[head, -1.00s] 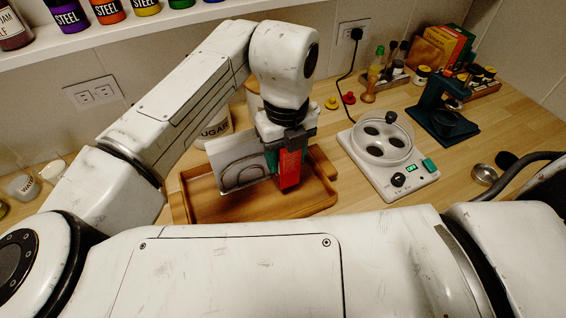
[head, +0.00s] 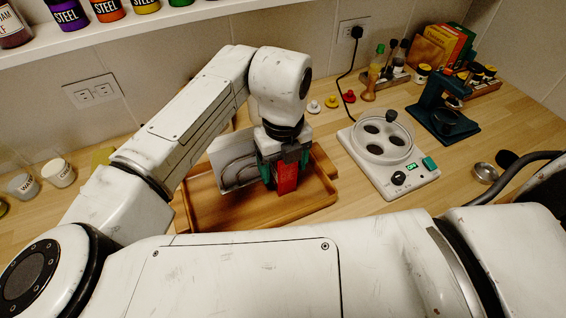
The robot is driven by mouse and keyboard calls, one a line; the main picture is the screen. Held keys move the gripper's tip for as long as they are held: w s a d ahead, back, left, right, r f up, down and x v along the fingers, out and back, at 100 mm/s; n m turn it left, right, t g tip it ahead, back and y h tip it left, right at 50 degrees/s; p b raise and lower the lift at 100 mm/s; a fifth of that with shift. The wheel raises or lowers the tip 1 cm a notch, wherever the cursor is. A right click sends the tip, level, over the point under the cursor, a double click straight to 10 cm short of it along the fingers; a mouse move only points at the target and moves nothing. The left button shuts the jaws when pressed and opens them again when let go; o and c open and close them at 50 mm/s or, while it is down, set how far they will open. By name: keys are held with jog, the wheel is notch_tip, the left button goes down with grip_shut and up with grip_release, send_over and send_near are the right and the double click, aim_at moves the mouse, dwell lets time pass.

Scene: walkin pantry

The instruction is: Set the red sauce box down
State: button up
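The red sauce box (head: 288,178) is upright between the fingers of my gripper (head: 284,166), over the inside of the wooden tray (head: 212,222). Green shows on both sides of the red face. My gripper points down and appears shut on the box. The box's lower end is at or just above the tray floor; I cannot tell whether it touches. A pale upright panel with dark curved lines (head: 226,165) stands close to the left of my gripper.
Small cups (head: 58,172) are at the far left. Bare counter lies in front of the hot plate.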

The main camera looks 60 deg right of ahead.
jog(key=shift+r, duration=0.1)
notch_tip(320, 180, up, 12)
jog(key=shift+r, duration=0.15)
dwell(0.5)
